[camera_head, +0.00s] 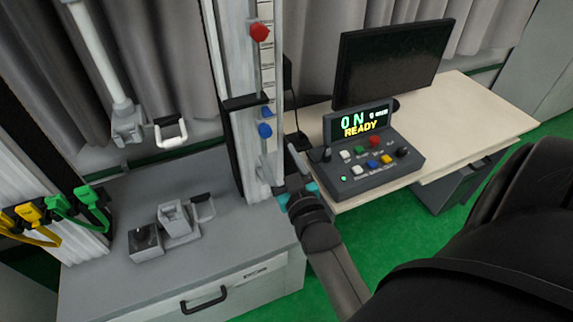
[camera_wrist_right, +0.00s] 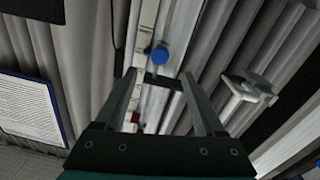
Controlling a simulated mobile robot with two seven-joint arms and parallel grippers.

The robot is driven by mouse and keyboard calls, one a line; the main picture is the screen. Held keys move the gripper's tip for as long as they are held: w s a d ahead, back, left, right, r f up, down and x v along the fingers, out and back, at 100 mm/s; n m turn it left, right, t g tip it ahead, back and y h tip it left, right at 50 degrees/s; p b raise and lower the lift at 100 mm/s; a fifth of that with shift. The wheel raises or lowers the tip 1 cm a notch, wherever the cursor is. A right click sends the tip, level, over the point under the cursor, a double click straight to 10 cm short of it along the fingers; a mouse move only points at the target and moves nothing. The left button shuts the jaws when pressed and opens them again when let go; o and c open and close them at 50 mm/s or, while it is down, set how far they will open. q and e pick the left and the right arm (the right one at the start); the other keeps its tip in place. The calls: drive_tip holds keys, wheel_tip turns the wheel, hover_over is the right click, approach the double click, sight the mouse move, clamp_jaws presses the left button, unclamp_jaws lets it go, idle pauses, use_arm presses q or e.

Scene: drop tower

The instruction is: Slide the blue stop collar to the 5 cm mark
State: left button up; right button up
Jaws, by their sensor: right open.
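The blue stop collar's round knob (camera_head: 265,130) is on the upright scale rail of the tower, in its lower part in the head view. A second small blue part shows just above it. The knob also shows in the right wrist view (camera_wrist_right: 159,56), just beyond the fingertips and roughly midway between them. My right gripper (camera_head: 281,163) is below the knob in the head view, beside the rail. In the right wrist view its two fingers (camera_wrist_right: 163,76) are spread apart with nothing between them. The scale's numbers are too small to read. My left gripper is not in view.
A red knob (camera_head: 260,32) is higher on the rail. A control box (camera_head: 370,150) reading READY and a monitor (camera_head: 390,62) stand on the right desk. A grey cabinet (camera_head: 110,285) with metal blocks (camera_head: 178,218) is at left. A white handle (camera_head: 171,132) hangs above it.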

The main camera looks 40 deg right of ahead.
drive_tip(key=v, duration=0.4)
drive_tip(key=shift+s, duration=0.15)
drive_tip(key=shift+a, duration=0.1)
idle(0.3)
drive_tip(key=s+a+f+n+g+y+b, duration=0.1)
drive_tip(key=s+a+f+g+y+b, duration=0.15)
drive_tip(key=f, duration=0.85)
drive_tip(key=s+a+f+g+y+b, duration=0.15)
drive_tip(key=a+f, duration=0.25)
drive_tip(key=f, duration=0.7)
drive_tip(key=s+a+f+n+g+y+b, duration=0.1)
drive_tip(key=s+a+f+g+b, duration=0.15)
drive_tip(key=f, duration=0.85)
drive_tip(key=s+f+n+g+b, duration=0.1)
drive_tip(key=s+f+g, duration=0.4)
drive_tip(key=s+f, duration=0.5)
drive_tip(key=s+f+g+b, duration=0.3)
drive_tip(key=s+f+g, duration=0.2)
drive_tip(key=s+f, duration=0.6)
drive_tip(key=s, duration=0.6)
drive_tip(key=shift+d+n, duration=0.2)
drive_tip(key=shift+n, duration=0.2)
drive_tip(key=shift+f, duration=0.1)
